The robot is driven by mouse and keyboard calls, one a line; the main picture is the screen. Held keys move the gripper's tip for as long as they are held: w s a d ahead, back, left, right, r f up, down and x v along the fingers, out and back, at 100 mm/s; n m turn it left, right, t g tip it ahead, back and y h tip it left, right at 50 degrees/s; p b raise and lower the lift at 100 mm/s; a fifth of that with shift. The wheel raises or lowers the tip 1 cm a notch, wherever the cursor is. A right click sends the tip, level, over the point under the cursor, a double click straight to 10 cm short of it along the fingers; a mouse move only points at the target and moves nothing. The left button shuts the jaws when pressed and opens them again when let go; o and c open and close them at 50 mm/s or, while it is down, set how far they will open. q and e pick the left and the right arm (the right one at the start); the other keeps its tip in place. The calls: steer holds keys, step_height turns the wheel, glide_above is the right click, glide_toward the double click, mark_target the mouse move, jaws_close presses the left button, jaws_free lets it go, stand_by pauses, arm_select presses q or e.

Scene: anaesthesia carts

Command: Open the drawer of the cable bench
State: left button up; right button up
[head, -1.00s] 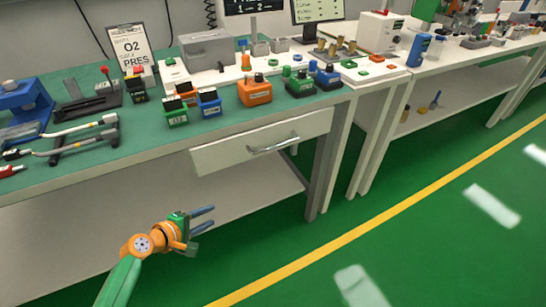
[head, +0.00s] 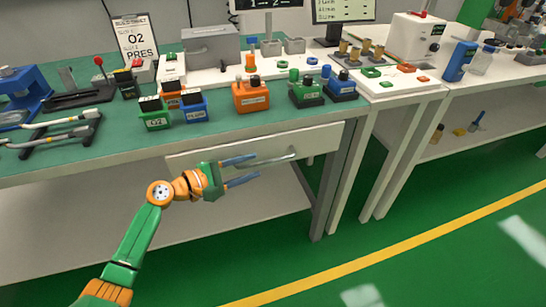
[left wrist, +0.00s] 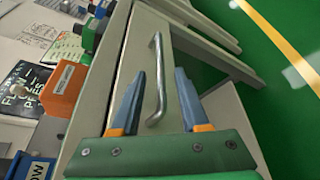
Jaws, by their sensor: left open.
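The cable bench (head: 60,168) has a green top and a pale drawer (head: 318,140) under its right part. The drawer looks shut. Its metal bar handle (head: 280,160) runs across the front and also shows in the left wrist view (left wrist: 157,75). My left gripper (head: 246,170) is open in front of the drawer, at the left end of the handle. In the left wrist view the handle lies between the two blue fingers (left wrist: 158,97), slightly beyond or level with their tips; I cannot tell whether they touch it. My right gripper is not in view.
On the bench top stand an orange block (head: 250,96), green and blue blocks and a grey box (head: 210,45). A lower shelf (head: 220,212) lies under the drawer. The green floor (head: 420,270) in front is clear.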

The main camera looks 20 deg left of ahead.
mark_target(258, 164)
arm_select(q)
steer(key=x, duration=0.5)
steer(key=shift+s, duration=0.1)
jaws_close()
stand_by(1.2)
